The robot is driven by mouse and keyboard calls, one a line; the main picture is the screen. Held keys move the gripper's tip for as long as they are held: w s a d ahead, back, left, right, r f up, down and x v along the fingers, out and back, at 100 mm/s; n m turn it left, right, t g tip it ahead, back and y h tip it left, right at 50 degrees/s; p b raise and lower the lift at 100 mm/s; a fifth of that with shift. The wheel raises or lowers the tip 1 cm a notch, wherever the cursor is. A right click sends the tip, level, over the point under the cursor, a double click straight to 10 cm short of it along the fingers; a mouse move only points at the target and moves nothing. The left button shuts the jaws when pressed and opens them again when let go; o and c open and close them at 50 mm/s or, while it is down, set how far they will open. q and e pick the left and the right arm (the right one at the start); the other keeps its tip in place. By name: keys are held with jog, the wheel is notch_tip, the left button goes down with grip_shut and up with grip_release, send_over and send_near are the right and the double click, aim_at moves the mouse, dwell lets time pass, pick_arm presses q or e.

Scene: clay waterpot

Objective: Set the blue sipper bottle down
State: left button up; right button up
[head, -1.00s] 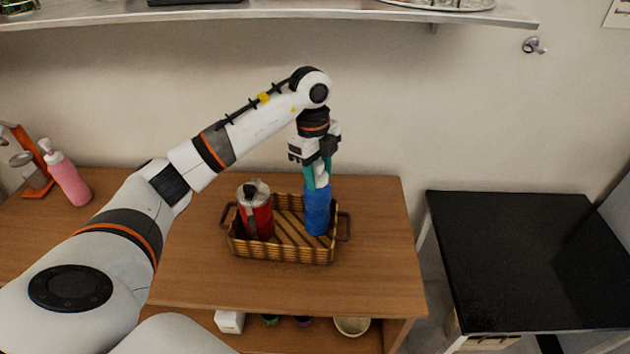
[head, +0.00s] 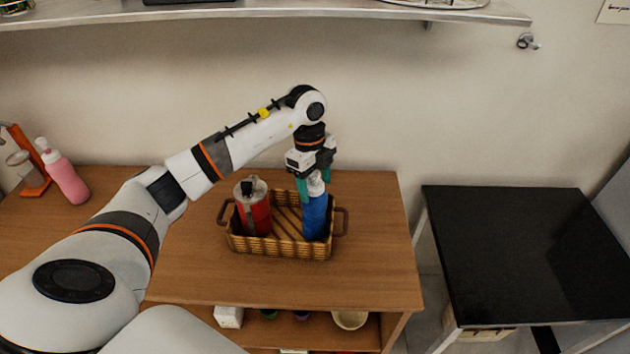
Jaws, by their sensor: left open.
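The blue sipper bottle (head: 315,217) stands upright in the right part of a wicker basket (head: 281,247) on the wooden table. Its pale top shows between the teal fingers of my left gripper (head: 313,187). The left gripper points down over the bottle, its fingers open on either side of the top. The bottle's base is hidden behind the basket's front wall. My right gripper is not in view.
A red bottle with a grey and black lid (head: 252,207) stands in the basket's left part. A pink pump bottle (head: 65,176) is at the table's far left. The wooden table (head: 375,230) is clear right of the basket. A black-topped table (head: 525,250) stands farther right.

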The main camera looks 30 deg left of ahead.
pick_arm(q)
jog(key=shift+r, duration=0.1)
jog(key=r, duration=0.3)
jog(key=a+r+b, duration=0.1)
jog(key=r, duration=0.3)
jog(key=r+b, duration=0.1)
jog(key=r, duration=0.3)
jog(key=shift+w+a+r, duration=0.1)
jog(key=shift+w+a, duration=0.05)
jog(key=shift+a, duration=0.05)
jog(key=shift+r, duration=0.4)
